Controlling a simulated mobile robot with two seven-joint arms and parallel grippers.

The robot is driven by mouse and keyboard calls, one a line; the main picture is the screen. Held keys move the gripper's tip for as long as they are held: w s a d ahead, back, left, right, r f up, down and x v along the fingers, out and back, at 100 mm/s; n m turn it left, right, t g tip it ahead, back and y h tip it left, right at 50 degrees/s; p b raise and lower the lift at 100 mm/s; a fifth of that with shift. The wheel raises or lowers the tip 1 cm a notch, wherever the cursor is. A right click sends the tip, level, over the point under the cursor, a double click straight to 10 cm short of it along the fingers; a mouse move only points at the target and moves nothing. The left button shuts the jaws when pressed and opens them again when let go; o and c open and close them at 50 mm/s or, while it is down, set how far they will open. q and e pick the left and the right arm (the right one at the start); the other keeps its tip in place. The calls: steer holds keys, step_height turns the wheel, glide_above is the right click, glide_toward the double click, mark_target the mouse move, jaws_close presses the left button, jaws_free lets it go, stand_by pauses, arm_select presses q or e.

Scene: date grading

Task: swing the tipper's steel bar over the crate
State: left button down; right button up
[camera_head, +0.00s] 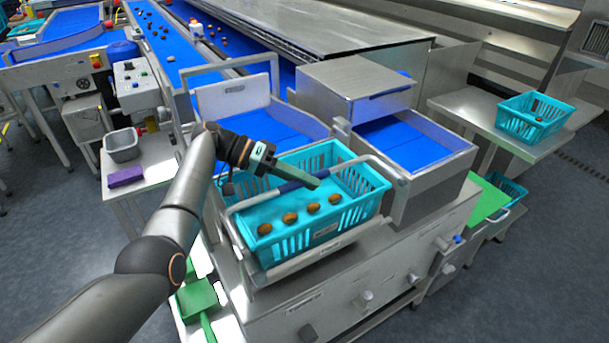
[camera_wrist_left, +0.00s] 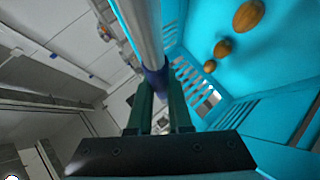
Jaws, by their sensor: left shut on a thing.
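The turquoise crate (camera_head: 290,243) sits in the tipper's cradle, with several brown dates on its floor. The tipper's steel bar (camera_head: 371,159) with a dark blue sleeve (camera_head: 291,186) runs across above the crate, between its near and far rims. My left gripper (camera_head: 313,183) reaches over the crate from the left and is shut on the bar at the sleeve. In the left wrist view the bar (camera_wrist_left: 142,30) runs up from between the fingers (camera_wrist_left: 158,108), with the crate (camera_wrist_left: 242,112) at right. The fingers partly hide the sleeve. My right gripper is not in view.
A steel hopper with a blue bed (camera_head: 405,143) stands right of the crate. A white tilted board (camera_head: 233,97) and blue chute stand behind. A second turquoise crate (camera_head: 535,117) is on a side table. A grey bin (camera_head: 123,146) and purple cloth (camera_head: 126,176) lie left.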

arm_select(q)
steer(key=shift+s+d+f, duration=0.1)
steer(key=shift+f, duration=0.1)
steer(key=c, duration=0.8)
jaws_free()
steer(key=shift+c, duration=0.2)
steer(key=shift+r, duration=0.1)
steer(key=b+v, duration=0.2)
steer(key=v, duration=1)
steer(key=shift+a, duration=0.25)
